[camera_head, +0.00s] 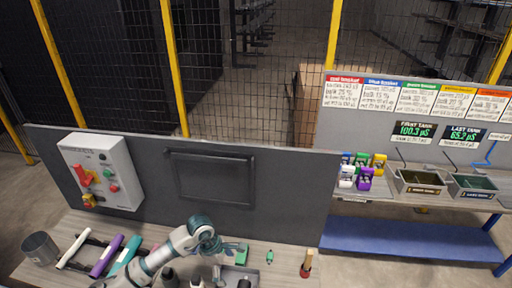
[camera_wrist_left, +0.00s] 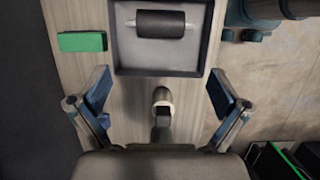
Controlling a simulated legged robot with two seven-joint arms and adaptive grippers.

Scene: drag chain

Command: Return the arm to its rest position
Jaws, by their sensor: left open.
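My left arm (camera_head: 165,258) is grey with teal joints and reaches in from the lower left over the bench in the head view. Its teal wrist end (camera_head: 205,238) is bent over the bench, and its fingertips are hard to make out there. In the left wrist view my left gripper (camera_wrist_left: 158,85) is open, with its two blue-padded fingers wide apart. A small pale cylindrical piece (camera_wrist_left: 162,97) shows between the fingers, with no finger touching it. My right gripper is in neither view.
A grey tray (camera_wrist_left: 122,62) with a dark roller (camera_wrist_left: 161,24) and a green block (camera_wrist_left: 82,41) lie beyond the fingers. A control box (camera_head: 101,171) hangs on the dark panel. A metal cup (camera_head: 40,249), coloured tubes (camera_head: 106,256) and a wooden-handled brush (camera_head: 307,263) are on the bench.

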